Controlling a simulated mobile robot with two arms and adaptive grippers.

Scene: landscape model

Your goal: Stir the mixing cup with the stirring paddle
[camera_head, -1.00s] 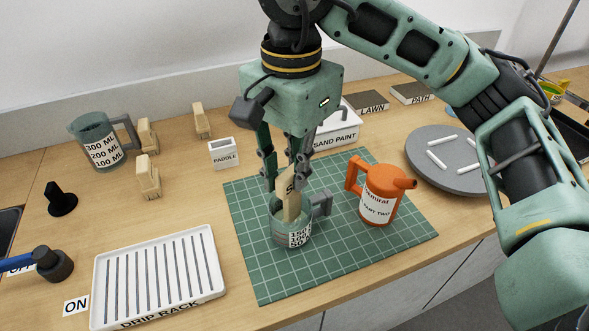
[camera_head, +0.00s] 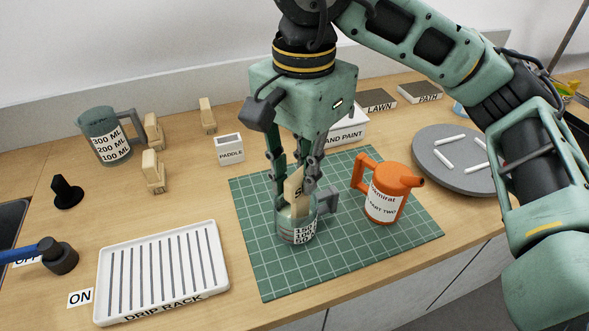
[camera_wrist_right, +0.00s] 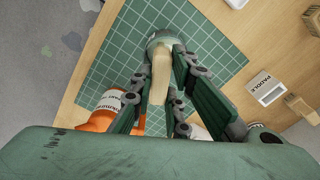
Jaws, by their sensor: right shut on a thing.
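The mixing cup (camera_head: 297,228), a small grey-green measuring cup with a side handle, stands on the green cutting mat (camera_head: 262,272). The wooden stirring paddle (camera_head: 294,186) is upright with its lower end inside the cup. My right gripper (camera_head: 295,190) points down over the cup, shut on the paddle's upper part. In the right wrist view the paddle (camera_wrist_right: 161,75) runs between the fingers (camera_wrist_right: 163,95) into the cup (camera_wrist_right: 160,38). The paddle's tip is hidden inside the cup. My left gripper does not show.
An orange jug (camera_head: 384,195) stands close right of the cup on the mat. A white drip rack (camera_head: 163,312) lies front left. Behind are a paddle holder (camera_head: 230,149), a larger measuring jug (camera_head: 106,137) and a sand paint box (camera_head: 345,133). A grey turntable (camera_head: 443,180) holds white sticks.

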